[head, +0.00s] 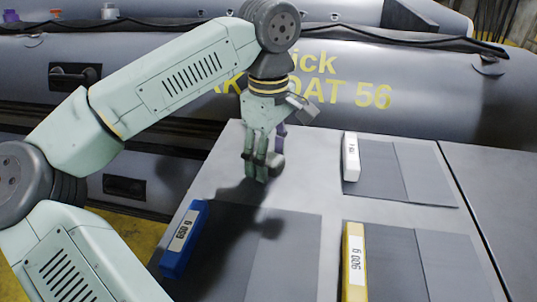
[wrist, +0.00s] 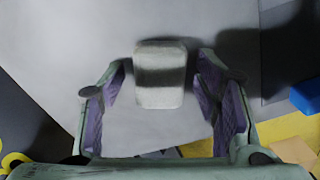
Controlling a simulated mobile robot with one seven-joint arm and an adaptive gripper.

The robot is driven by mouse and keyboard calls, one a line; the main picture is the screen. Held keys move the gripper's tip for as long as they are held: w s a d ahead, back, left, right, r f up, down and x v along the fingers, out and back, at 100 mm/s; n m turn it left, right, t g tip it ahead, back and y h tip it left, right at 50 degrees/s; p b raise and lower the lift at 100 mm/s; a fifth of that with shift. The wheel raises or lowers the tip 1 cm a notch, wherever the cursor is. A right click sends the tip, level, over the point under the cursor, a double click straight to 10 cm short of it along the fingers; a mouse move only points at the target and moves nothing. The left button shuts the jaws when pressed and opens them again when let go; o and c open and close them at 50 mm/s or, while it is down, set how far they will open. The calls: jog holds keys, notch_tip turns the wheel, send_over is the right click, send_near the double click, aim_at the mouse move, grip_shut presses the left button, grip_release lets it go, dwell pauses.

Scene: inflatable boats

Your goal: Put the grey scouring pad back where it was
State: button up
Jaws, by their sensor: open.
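The grey scouring pad (wrist: 160,75) is a small rounded light-grey block with a dark shadow band across it. In the wrist view it lies on the grey table top, ahead of and between my open fingers. My gripper (wrist: 164,88) is open, with a gap on both sides of the pad. In the head view my gripper (head: 258,170) points down near the table's far left corner. The pad (head: 277,162) shows there just right of the fingers, partly hidden by them.
A blue bar marked 650 g (head: 183,238) lies left of a dark mat (head: 290,270). A white bar (head: 351,157) and a yellow bar marked 900 g (head: 354,262) lie beside other mats. A grey inflatable boat (head: 430,85) stands behind the table (head: 330,205).

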aim_at(268, 156)
notch_tip(268, 156, up, 12)
jog(key=shift+r, duration=0.2)
dwell(0.4)
